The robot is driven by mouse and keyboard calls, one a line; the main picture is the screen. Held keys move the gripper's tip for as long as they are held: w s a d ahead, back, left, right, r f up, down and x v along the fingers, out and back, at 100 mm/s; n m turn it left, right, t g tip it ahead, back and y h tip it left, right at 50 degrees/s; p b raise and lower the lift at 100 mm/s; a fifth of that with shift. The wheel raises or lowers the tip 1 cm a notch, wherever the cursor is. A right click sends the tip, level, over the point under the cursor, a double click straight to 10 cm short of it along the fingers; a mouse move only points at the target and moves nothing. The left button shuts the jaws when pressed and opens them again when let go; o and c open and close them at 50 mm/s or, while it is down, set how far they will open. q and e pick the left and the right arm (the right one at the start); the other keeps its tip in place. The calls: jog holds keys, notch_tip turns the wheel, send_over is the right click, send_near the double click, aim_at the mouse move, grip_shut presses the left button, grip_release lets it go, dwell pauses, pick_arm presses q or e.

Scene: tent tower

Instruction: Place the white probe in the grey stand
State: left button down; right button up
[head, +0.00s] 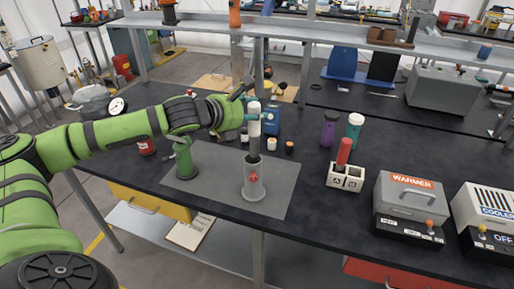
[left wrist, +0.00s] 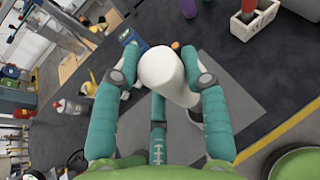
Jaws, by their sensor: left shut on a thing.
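The white probe (head: 254,128) is upright in my left gripper (head: 250,116), which is shut on its upper part. The grey stand (head: 254,184), an upright cylinder with a red mark, is directly below the probe. The probe's lower end meets the stand's top in the head view; I cannot tell whether it is inside or just above or behind the rim. My right gripper is not in view.
A green stand (head: 183,160) is left of the grey stand on the grey mat (head: 225,198). Small bottles and a blue box (head: 272,121) stand behind. To the right are a white two-slot holder (head: 345,177), purple bottle (head: 329,128), warmer (head: 408,205) and cooler (head: 486,212).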

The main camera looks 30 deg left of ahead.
aim_at(250, 134)
pick_arm(q)
jog(key=f, duration=0.1)
jog(key=s+f, duration=0.1)
jog(key=f, duration=0.1)
jog(key=shift+a+f, duration=0.1)
jog(key=shift+a, duration=0.05)
jog(key=f, duration=0.1)
jog(key=f+b, duration=0.1)
jog(key=shift+w+f, duration=0.25)
jog(key=shift+f, duration=0.5)
jog(key=shift+s, duration=0.1)
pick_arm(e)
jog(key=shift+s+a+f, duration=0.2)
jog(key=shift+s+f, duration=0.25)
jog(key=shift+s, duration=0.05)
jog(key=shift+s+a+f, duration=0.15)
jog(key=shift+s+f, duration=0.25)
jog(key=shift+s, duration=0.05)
